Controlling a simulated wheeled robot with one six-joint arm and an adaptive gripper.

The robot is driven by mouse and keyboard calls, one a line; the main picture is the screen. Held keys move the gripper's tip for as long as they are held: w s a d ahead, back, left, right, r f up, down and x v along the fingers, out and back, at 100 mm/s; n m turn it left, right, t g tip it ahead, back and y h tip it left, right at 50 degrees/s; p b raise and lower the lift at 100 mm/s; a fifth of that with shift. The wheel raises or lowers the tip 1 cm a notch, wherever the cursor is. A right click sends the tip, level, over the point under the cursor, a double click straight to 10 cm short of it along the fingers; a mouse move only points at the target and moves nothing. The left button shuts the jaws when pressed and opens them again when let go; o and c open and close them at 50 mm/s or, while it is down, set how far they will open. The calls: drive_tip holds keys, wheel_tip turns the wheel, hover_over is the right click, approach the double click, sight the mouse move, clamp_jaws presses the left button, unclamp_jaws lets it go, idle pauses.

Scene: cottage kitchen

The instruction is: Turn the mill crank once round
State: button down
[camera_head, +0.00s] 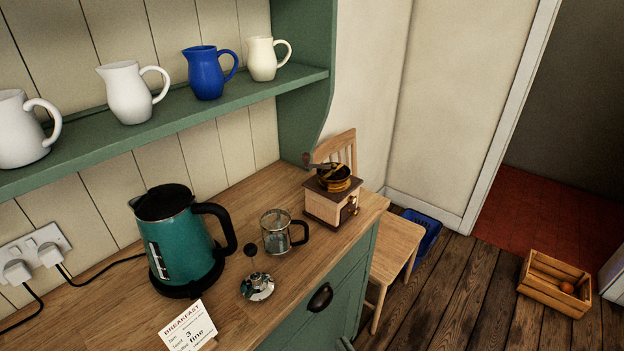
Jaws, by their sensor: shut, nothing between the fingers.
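The coffee mill (329,207) stands upright near the right end of the wooden worktop (265,177). It has a pale wooden box body with darker edges and a small drawer knob at the front right. A dark and brass-coloured bowl (335,180) sits on top. The crank (321,166) lies across the top, with its dark knob (306,159) at the left, toward the shelf's end panel. My gripper is not in view, and nothing touches the mill.
On the worktop, left of the mill, stand a glass press jug (276,236), its plunger (257,286), a teal kettle (184,247) and a breakfast card (188,327). A green shelf (160,115) with several jugs hangs above. A wooden chair (397,241) stands just right of the worktop.

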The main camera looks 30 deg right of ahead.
drive_tip(key=w+d+r, duration=0.2)
drive_tip(key=w+r, duration=0.2)
drive_tip(key=w, duration=0.2)
drive_tip(key=w+d+r, duration=0.3)
drive_tip(key=w+r, duration=0.1)
drive_tip(key=w, duration=0.2)
drive_tip(key=t+h, duration=0.1)
drive_tip(key=t, duration=0.1)
approach(307, 160)
drive_tip(key=w, duration=0.2)
drive_tip(key=w+d, duration=0.1)
drive_tip(key=w, duration=0.4)
drive_tip(key=shift+w+d+r, duration=0.1)
drive_tip(key=shift+d+r, duration=0.05)
drive_tip(key=shift+r, duration=0.05)
drive_tip(key=shift+w, duration=1)
drive_tip(key=shift+s, duration=0.1)
